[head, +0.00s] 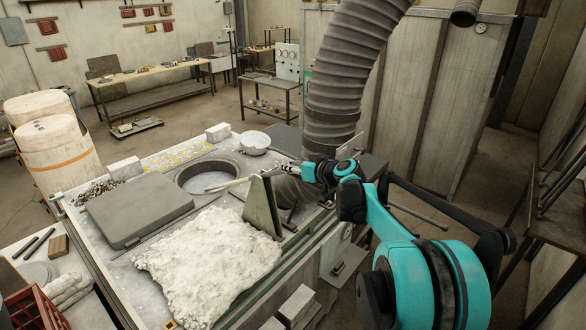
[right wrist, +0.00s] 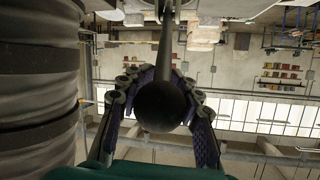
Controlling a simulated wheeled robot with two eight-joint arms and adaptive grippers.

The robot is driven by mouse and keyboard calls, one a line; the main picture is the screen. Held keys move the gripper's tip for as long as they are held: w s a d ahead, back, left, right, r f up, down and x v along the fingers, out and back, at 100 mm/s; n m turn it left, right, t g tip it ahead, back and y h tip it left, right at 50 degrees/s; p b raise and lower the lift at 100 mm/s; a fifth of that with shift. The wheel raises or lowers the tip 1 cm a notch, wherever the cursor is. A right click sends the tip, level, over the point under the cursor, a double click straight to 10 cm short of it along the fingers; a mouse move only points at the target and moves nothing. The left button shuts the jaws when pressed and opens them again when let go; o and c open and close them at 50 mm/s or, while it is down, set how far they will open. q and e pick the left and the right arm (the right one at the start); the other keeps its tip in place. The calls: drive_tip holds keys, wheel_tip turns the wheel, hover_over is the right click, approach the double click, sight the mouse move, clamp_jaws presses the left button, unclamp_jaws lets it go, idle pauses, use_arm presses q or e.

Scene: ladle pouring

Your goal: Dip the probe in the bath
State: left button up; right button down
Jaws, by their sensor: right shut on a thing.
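The bath (head: 208,177) is a round, dark-rimmed opening in the bench top, with a pale inside. My right gripper (head: 290,168) is to the right of the bath, above the bench, shut on the probe. The probe (head: 228,185) shows as a thin pale rod reaching left from the gripper, its far end over the bath opening. I cannot tell whether its tip touches what is in the bath. In the right wrist view, the rod (right wrist: 165,50) ends in a dark ball between the fingers. My left gripper is not in view.
A white ladle bowl (head: 255,142) sits behind the bath, its handle pointing right. A green upright bracket (head: 262,210) stands close in front of the gripper. A grey lid (head: 140,207) and a crumpled pale cloth (head: 208,262) lie on the bench. A ribbed duct (head: 345,80) hangs behind my arm.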

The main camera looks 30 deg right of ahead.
drive_tip(key=c, duration=1.2)
unclamp_jaws()
drive_tip(key=shift+o, duration=0.9)
drive_tip(key=shift+w+f, duration=0.1)
drive_tip(key=shift+w, duration=0.05)
drive_tip(key=v, duration=1.2)
drive_tip(key=s+a+f+g+b, duration=0.2)
drive_tip(key=s+a+f+b, duration=0.3)
drive_tip(key=f, duration=0.4)
drive_tip(key=s+a+f+g+b, duration=0.1)
drive_tip(key=s+a+f+b, duration=0.1)
drive_tip(key=a+f+b, duration=0.6)
drive_tip(key=s+a+f+g+b, duration=0.2)
drive_tip(key=s+a+f+b, duration=0.25)
drive_tip(key=f, duration=0.55)
drive_tip(key=s+a+f+h+b, duration=0.1)
drive_tip(key=s+f+b, duration=0.3)
drive_tip(key=f, duration=0.4)
drive_tip(key=s+a+f+g+b, duration=0.1)
drive_tip(key=s+a+f+b, duration=0.1)
drive_tip(key=s+f+b, duration=0.2)
drive_tip(key=s+a+f+h+b, duration=0.1)
drive_tip(key=s+f+b, duration=0.4)
drive_tip(key=f, duration=0.8)
drive_tip(key=b, duration=0.3)
drive_tip(key=shift+a+g+h, duration=0.25)
drive_tip(key=shift+g+h, duration=0.05)
